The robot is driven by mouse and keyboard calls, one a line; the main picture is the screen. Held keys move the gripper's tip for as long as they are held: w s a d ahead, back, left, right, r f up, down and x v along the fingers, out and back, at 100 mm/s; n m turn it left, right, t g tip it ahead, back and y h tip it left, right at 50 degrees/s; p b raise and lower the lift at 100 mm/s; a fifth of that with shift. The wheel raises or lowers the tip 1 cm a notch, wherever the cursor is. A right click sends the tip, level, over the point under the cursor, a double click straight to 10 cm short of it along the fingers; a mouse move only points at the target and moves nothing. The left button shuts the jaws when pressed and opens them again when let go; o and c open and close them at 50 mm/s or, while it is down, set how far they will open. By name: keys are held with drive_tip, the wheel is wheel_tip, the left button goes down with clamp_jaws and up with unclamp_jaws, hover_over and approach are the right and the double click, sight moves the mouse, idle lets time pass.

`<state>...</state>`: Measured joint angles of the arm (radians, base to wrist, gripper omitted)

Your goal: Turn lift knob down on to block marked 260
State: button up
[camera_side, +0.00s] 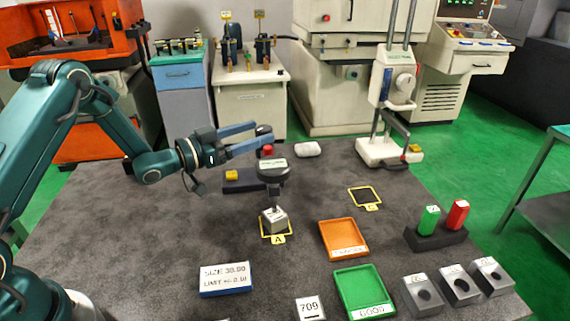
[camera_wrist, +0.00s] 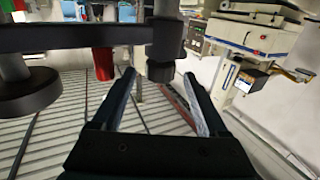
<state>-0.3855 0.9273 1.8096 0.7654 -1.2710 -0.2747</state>
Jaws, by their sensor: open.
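A black knob (camera_side: 264,130) shows by my fingertips and is probably the lift knob. In the wrist view a black knob (camera_wrist: 164,50) hangs on a dark bar, ahead of and between my fingers. My gripper (camera_side: 262,134) is open, its blue fingers pointing right; in the wrist view the gripper (camera_wrist: 160,78) looks empty.
A height gauge (camera_side: 390,150) stands at the back right. An orange tray (camera_side: 362,254), a green tray (camera_side: 382,277) and a sign (camera_side: 226,279) lie in front. The left tabletop is clear.

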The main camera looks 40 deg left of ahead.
drive_tip(key=shift+x, duration=2.9)
clamp_jaws()
